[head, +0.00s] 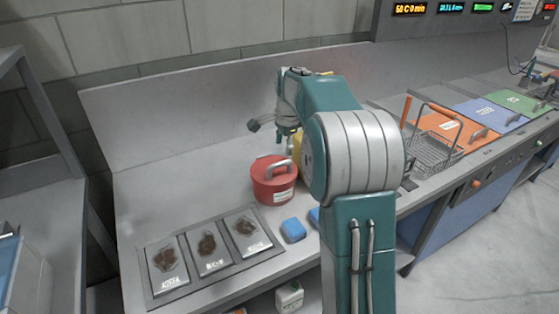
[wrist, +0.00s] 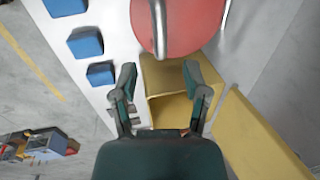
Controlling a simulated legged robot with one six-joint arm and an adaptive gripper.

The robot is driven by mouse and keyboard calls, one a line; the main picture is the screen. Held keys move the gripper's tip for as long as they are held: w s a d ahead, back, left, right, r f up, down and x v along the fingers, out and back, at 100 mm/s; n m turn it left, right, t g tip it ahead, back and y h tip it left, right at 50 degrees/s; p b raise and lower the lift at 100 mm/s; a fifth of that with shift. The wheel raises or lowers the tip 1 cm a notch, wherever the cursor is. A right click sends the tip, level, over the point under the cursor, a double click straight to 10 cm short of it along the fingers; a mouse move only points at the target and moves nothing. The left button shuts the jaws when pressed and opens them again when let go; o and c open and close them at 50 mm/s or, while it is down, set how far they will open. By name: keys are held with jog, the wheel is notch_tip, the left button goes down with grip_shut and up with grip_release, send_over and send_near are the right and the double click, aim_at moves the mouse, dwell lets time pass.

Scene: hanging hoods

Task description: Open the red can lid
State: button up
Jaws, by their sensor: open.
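The red can (head: 273,188) stands upright on the grey counter, with its lid on and a grey handle (head: 280,168) on top. In the wrist view the round red lid (wrist: 190,25) is at the top edge, partly cut off, with its handle bar (wrist: 157,28) across it. My gripper (wrist: 160,70) is open and empty. In the wrist view its fingertips are just below the lid's rim, apart from the handle, with a yellow object behind them. In the head view my arm hides part of the gripper area.
The yellow object (wrist: 165,110) lies beside the can. Blue blocks (head: 293,230) sit on the counter's front side. A tray (head: 148,266) with three dark patties is at the front left. A wire basket (head: 436,150) and coloured lids (head: 492,115) are at the right.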

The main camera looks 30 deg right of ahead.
aim_at(280, 163)
jog(key=f, duration=0.2)
jog(key=w+f, duration=0.1)
jog(key=f, duration=0.3)
jog(key=shift+w+a+f, duration=0.2)
jog(key=shift+a+f, duration=0.05)
jog(key=shift+f, duration=0.1)
jog(key=shift+c, duration=0.3)
grip_shut()
